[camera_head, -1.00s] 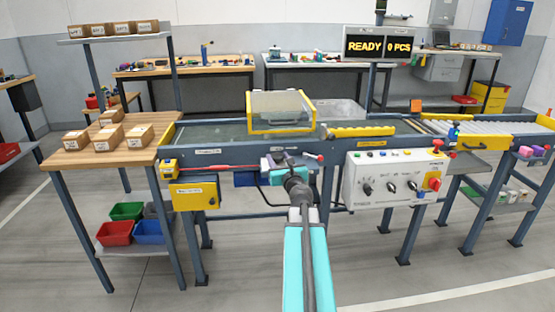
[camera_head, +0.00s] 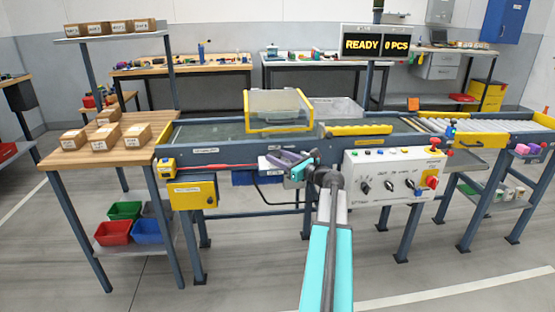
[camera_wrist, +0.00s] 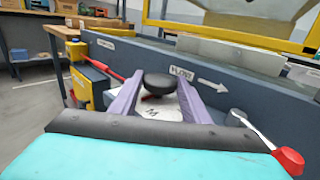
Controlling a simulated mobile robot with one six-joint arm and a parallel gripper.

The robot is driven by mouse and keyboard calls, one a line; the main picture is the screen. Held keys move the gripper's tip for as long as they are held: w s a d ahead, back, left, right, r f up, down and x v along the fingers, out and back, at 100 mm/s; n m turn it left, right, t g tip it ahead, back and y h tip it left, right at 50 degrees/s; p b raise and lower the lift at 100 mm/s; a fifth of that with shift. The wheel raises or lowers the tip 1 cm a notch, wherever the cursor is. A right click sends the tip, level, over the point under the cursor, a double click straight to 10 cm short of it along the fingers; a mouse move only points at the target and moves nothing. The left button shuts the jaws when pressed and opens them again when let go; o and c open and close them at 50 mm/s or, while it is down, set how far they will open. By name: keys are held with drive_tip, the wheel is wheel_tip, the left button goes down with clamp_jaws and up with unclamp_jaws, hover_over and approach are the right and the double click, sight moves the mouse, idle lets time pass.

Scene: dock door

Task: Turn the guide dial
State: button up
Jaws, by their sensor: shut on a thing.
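The guide dial (camera_wrist: 160,84) is a round black knob above a white plate (camera_wrist: 152,113) marked with a letter, on the conveyor's front side. In the wrist view my gripper (camera_wrist: 160,80) has its two purple fingers on either side of the dial, shut on it. In the head view my gripper (camera_head: 290,162) is at the middle of the conveyor front, angled to the left. The dial is mostly hidden there by the fingers, and I cannot read its setting.
A lever with a red knob (camera_wrist: 288,160) sticks out close to the right finger. A yellow box (camera_head: 193,195) and a red bar (camera_head: 215,165) lie to the left. The white control panel (camera_head: 395,176) stands to the right, with a yellow-framed clear guard (camera_head: 278,110) above.

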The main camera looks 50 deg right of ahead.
drive_tip(key=shift+w+d+n+y, duration=0.1)
drive_tip(key=shift+d+n+y, duration=0.15)
drive_tip(key=shift+n+y, duration=0.5)
drive_tip(key=shift+a+y, duration=0.1)
drive_tip(key=shift+y, duration=0.55)
drive_tip(key=o, duration=1)
drive_tip(key=shift+o, duration=0.2)
drive_tip(key=s+d, duration=0.2)
drive_tip(key=s, duration=1.1)
drive_tip(key=shift+s+p, duration=0.3)
drive_tip(key=shift+s, duration=0.05)
drive_tip(key=shift+d, duration=0.1)
